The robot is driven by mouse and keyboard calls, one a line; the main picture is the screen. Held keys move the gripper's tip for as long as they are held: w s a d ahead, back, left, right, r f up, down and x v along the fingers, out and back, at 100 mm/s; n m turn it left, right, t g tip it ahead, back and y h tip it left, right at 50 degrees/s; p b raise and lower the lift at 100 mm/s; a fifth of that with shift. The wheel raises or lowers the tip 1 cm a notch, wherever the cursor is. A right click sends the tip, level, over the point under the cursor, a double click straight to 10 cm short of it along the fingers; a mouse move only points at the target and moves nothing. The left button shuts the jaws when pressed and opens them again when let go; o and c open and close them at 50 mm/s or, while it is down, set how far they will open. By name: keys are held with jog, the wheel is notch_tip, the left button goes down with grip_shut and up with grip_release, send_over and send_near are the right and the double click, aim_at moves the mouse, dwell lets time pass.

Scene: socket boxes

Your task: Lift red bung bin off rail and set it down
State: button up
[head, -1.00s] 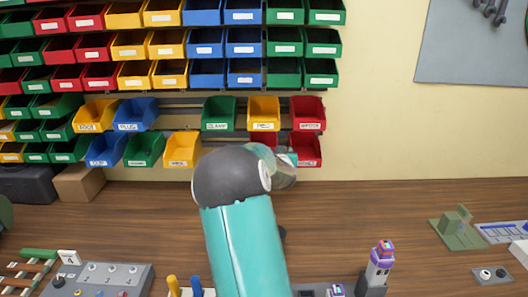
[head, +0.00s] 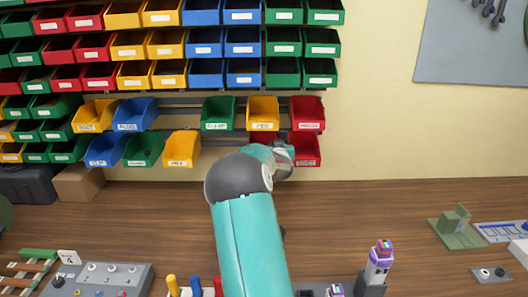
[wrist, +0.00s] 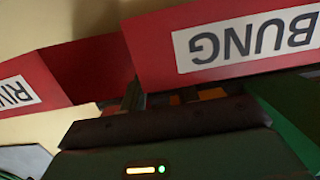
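The red bung bin (wrist: 225,45) fills the upper right of the wrist view, its BUNG label upside down. In the head view only a red strip of it (head: 258,137) shows on the lower rail, behind my arm. My gripper (head: 284,160) is right in front of it, close to the gap with the neighbouring red bin. In the wrist view the dark gripper body (wrist: 165,128) lies just below the bin's label face.
A red bin with a label starting RIV (wrist: 70,75) sits close beside the bung bin; it also shows in the head view (head: 307,148). A yellow bin (head: 263,110) hangs above.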

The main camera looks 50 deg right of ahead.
grip_shut()
jog(key=shift+r, duration=0.1)
jog(key=shift+r, duration=1.15)
jog(key=f+v, duration=0.1)
jog(key=v, duration=0.9)
dwell(0.4)
jog(key=shift+s, duration=0.1)
dwell(0.4)
